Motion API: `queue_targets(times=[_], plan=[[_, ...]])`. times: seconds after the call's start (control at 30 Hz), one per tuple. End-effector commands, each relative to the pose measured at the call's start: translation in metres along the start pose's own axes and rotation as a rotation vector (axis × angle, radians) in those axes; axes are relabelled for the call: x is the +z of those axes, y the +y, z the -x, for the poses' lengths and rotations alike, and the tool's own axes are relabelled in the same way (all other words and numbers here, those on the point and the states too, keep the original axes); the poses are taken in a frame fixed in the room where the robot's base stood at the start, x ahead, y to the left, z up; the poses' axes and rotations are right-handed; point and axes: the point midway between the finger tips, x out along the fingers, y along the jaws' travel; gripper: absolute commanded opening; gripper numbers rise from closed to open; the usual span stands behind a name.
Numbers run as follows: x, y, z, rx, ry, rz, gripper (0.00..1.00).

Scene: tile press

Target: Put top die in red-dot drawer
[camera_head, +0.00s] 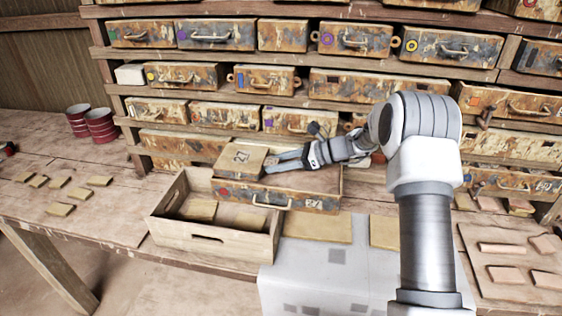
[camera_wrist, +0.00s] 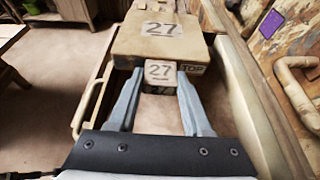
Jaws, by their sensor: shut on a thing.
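The top die (camera_head: 241,160) is a tan block marked 27, with a smaller block marked 27 and TOP on its near side in the wrist view (camera_wrist: 160,40). My gripper (camera_wrist: 160,85) is shut on that smaller block, one finger on each side. In the head view my gripper (camera_head: 275,164) reaches the die from the right. The red-dot drawer (camera_head: 240,194) is pulled out, with a red dot at the left of its rusty front and a metal handle. The die is over the drawer's left part. I cannot tell whether it touches the drawer floor.
An open wooden crate (camera_head: 170,229) with tan tiles stands just left of the drawer. Rows of closed drawers (camera_head: 215,34) fill the rack behind. Loose tiles (camera_head: 60,209) lie on the left bench. A board with tiles (camera_head: 490,235) is at the right.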

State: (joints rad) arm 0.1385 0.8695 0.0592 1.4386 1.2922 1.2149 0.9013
Motion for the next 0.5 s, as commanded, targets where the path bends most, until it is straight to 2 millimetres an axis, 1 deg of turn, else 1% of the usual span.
queue_targets(times=[0.03, 0.2, 0.33, 0.5], plan=[[0.002, -0.009, 0.0, -0.001, -0.004, 0.003, 0.0], [0.002, -0.03, 0.0, -0.001, -0.004, 0.003, 0.0], [0.002, -0.04, 0.0, 0.0, -0.005, 0.003, 0.0], [0.003, -0.044, 0.0, -0.001, -0.004, 0.002, 0.0]])
